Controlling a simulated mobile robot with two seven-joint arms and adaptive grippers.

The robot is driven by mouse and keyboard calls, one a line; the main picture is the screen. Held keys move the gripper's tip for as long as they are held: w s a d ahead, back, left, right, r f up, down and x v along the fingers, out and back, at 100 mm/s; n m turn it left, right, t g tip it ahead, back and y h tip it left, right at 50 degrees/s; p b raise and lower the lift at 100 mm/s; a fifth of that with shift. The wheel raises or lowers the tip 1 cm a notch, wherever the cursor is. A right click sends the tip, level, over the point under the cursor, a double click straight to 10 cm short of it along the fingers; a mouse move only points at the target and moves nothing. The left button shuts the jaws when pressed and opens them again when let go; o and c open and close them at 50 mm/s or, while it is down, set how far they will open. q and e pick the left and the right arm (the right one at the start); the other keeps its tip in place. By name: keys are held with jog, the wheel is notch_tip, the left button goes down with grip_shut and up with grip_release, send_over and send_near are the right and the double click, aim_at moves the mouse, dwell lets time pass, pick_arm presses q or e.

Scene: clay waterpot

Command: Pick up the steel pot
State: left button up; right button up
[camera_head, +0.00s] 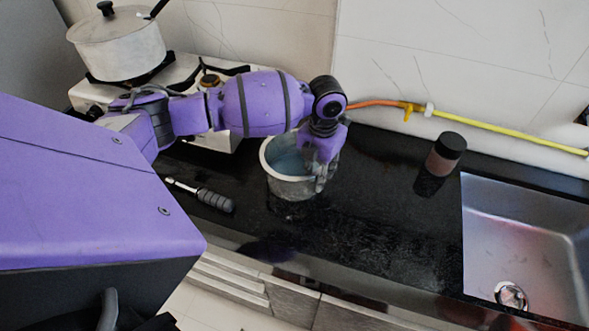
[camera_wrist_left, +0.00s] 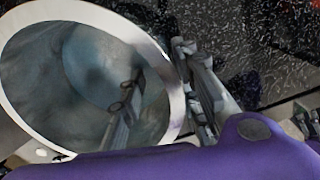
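An open, round steel pot (camera_head: 284,184) stands on the black counter near the middle of the head view. My left gripper (camera_head: 320,172) reaches down over its right rim. In the left wrist view, the pot (camera_wrist_left: 60,85) fills the left side, with its bright rim and grey-blue inside showing. My left gripper (camera_wrist_left: 165,95) straddles the rim, one finger inside the pot and one outside close to the wall. The fingers look spread, with a gap on the inner side. Contact at the fingertips is hard to make out. My right gripper is not in view.
A lidded pot (camera_head: 120,50) stands on the white stove (camera_head: 185,72) at the upper left. A grey-handled tool (camera_head: 214,200) lies left of the steel pot. A dark-capped jar (camera_head: 445,155) stands near the sink (camera_head: 515,225). The counter between pot and sink is mostly clear.

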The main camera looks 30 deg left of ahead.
pick_arm(q)
notch_tip(320, 180, down, 4)
jog(key=shift+f, duration=0.15)
grip_shut()
jog(key=shift+w, duration=0.1)
